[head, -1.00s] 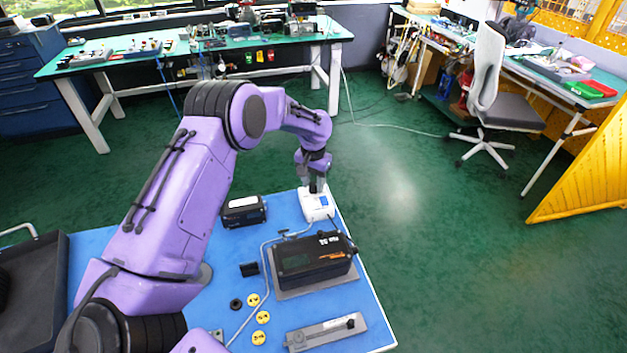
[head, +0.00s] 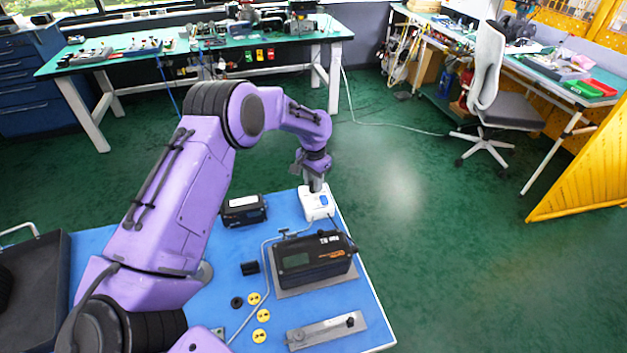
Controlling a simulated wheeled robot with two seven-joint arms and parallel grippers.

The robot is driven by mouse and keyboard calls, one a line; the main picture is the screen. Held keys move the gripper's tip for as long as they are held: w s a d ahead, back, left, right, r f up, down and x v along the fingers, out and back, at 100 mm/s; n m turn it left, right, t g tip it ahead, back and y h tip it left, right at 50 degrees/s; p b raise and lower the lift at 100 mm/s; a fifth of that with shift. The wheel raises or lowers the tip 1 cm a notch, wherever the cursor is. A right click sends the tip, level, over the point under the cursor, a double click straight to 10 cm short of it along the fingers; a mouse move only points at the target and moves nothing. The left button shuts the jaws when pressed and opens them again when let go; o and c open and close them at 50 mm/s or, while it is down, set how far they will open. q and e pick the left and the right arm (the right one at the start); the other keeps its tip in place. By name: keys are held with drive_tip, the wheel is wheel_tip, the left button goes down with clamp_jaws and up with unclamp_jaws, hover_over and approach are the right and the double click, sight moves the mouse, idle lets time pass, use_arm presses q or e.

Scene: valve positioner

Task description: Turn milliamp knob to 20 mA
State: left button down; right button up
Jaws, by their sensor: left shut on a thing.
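A small white device with a blue patch (head: 320,206) stands at the back right of the blue table. My left gripper (head: 315,186) reaches down onto its top and is shut on a small part there, which looks like the knob; the fingers largely hide it. The knob's setting is too small to read. A black valve positioner box (head: 311,258) with a small display window sits on a grey plate in front of the device. My right gripper is not in view.
A dark tray (head: 35,290) stands at the left. A grey tube runs left of the positioner.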

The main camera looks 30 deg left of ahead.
use_arm(q)
drive_tip(key=m, duration=0.4)
drive_tip(key=shift+m, duration=0.3)
drive_tip(key=m, duration=1.1)
drive_tip(key=m+b, duration=0.1)
drive_tip(key=m, duration=0.4)
drive_tip(key=shift+m, duration=0.3)
drive_tip(key=c, duration=1.1)
unclamp_jaws()
drive_tip(key=shift+r, duration=0.1)
